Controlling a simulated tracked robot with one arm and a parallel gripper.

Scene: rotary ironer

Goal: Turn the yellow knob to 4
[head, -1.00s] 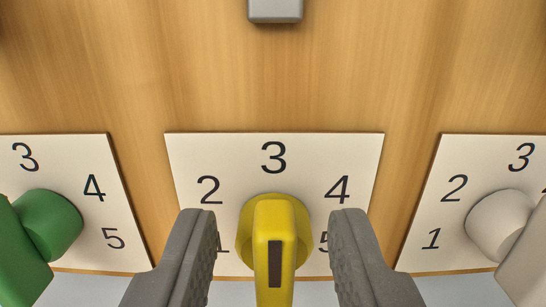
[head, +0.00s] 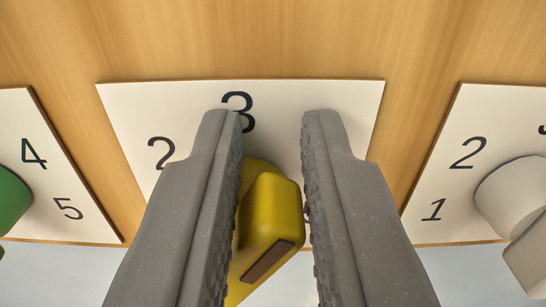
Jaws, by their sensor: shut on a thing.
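The yellow knob (head: 268,210) sits low in the middle white dial plate (head: 290,93). My gripper (head: 271,160) is around its raised grip, one finger on each side, and shut on it. The dark stripe (head: 268,261) on the grip's front face slants, its upper end leaning right. On the dial the 2 (head: 160,153) shows and the 3 (head: 238,108) is partly covered by the left finger. The 4 is hidden behind the right finger, so I cannot tell exactly which number the stripe points at.
A green knob (head: 12,200) on its own plate (head: 70,165) is at the left edge. A pale grey knob (head: 512,200) on another plate (head: 470,115) is at the right. The wooden panel (head: 280,40) above the dials is clear.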

